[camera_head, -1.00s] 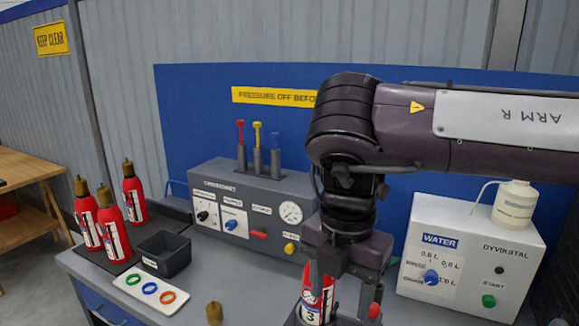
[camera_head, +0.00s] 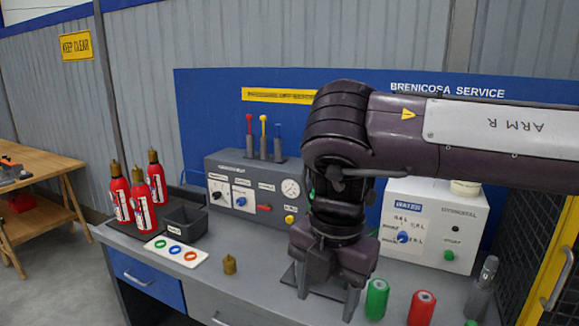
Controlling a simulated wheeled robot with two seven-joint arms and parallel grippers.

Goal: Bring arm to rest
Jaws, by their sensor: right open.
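My right arm comes in from the right across the bench, with its wrist pointing down. My right gripper (camera_head: 328,300) is open, its two fingers spread over the front middle of the bench, with no object visible between them. The wrist and palm hide part of the bench behind them. A dark flat pad (camera_head: 325,287) shows partly between the fingers. I cannot see the extinguisher marked 3 in this view. My left gripper is not in view.
Right of the gripper stand a green cylinder (camera_head: 376,299), a red cylinder (camera_head: 422,307) and a grey bottle (camera_head: 482,290). Behind are the grey gauge panel (camera_head: 235,170) and white water unit (camera_head: 462,215). Red extinguishers (camera_head: 120,200) and a small brass fitting (camera_head: 229,264) stand left.

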